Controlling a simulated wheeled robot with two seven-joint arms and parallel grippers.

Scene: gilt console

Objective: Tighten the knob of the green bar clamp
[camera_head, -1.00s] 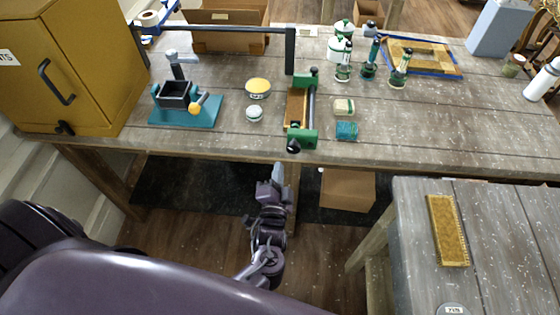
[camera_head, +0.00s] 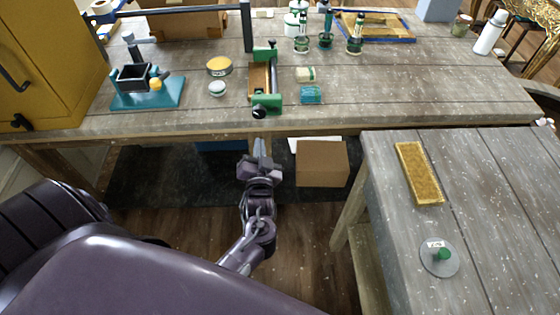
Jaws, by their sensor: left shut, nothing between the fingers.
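The green bar clamp (camera_head: 267,102) lies on the wooden workbench near its front edge, with green jaws at its far and near ends and a dark bar along its right side. A gilt strip (camera_head: 258,78) lies along the clamp between the jaws. The clamp's black knob (camera_head: 259,113) sticks out toward me at the bench edge. My left gripper (camera_head: 261,148) is shut and empty, below and just in front of the knob, apart from it. My right gripper is not in view.
A teal vise (camera_head: 150,94), a yellow tin (camera_head: 219,66) and a small white jar (camera_head: 217,88) stand left of the clamp. A teal block (camera_head: 311,94) lies right of it. A side table (camera_head: 480,230) stands at right, and a cardboard box (camera_head: 321,164) sits below.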

